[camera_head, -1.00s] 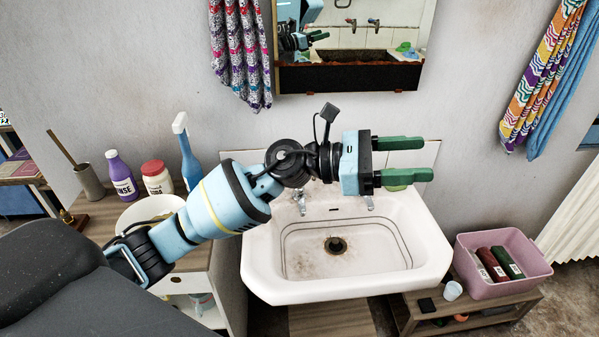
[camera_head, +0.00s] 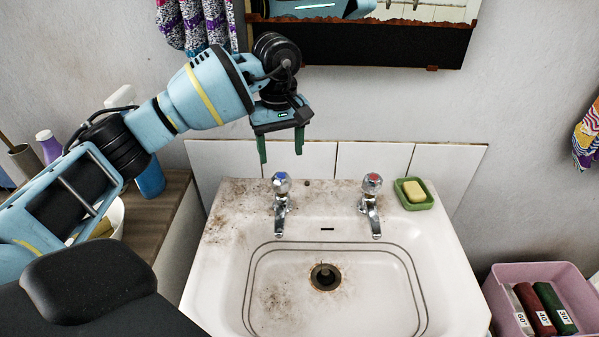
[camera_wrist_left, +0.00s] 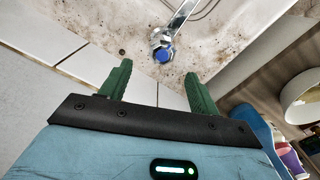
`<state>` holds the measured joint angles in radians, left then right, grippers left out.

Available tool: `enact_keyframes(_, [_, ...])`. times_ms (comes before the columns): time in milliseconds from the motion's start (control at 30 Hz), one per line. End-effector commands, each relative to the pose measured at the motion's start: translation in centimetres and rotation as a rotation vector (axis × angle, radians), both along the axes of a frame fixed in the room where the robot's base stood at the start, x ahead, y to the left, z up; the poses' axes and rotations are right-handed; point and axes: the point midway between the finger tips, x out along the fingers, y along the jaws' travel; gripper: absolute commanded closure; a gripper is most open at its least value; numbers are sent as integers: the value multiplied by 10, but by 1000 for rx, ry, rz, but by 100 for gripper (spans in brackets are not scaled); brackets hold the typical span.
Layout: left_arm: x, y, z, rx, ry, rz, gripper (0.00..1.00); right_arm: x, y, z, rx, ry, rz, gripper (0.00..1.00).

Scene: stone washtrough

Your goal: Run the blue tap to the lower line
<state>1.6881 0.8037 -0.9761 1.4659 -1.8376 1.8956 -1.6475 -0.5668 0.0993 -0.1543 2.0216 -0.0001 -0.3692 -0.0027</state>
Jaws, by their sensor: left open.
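The blue tap (camera_head: 281,203) is a chrome tap with a blue disc on its knob, at the back left of the white basin (camera_head: 230,268). Its blue disc also shows in the left wrist view (camera_wrist_left: 162,54), beyond and between my fingertips. The basin has two dark lines around its inner wall and a dark open drain (camera_head: 325,277); I see no water in it. My left gripper (camera_head: 281,158) is open and empty, its green fingers pointing down above and just behind the blue tap, apart from it. My right gripper is not in view.
A red-marked tap (camera_head: 371,203) stands to the right, beside a green dish (camera_head: 415,195) with yellow soap. A pink crate (camera_head: 500,298) with rolled items is at the lower right. A mirror (camera_head: 370,45) hangs above. A blue bottle (camera_head: 150,175) stands on the left cabinet.

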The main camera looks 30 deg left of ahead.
Motion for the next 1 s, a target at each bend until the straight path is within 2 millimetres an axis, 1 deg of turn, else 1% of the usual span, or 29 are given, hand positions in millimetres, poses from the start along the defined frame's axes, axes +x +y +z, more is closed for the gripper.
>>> enact_keyframes(167, [0, 2, 1, 6, 2, 1, 38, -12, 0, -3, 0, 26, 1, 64])
enact_keyframes(267, [0, 2, -3, 5, 2, 1, 38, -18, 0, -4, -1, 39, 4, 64])
enact_keyframes(367, [0, 2, -13, 5, 2, 1, 38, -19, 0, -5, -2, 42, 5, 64])
enact_keyframes(600, [-1, 1, -49, 5, 3, 1, 38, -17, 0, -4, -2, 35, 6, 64])
enact_keyframes(700, [-1, 1, -62, 4, 2, 1, 38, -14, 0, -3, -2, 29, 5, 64])
enact_keyframes(800, [-1, 1, -71, 4, 2, 1, 38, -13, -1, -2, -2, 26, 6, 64])
enact_keyframes(1000, [0, 1, -77, 4, 0, 1, 38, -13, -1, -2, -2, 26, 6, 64])
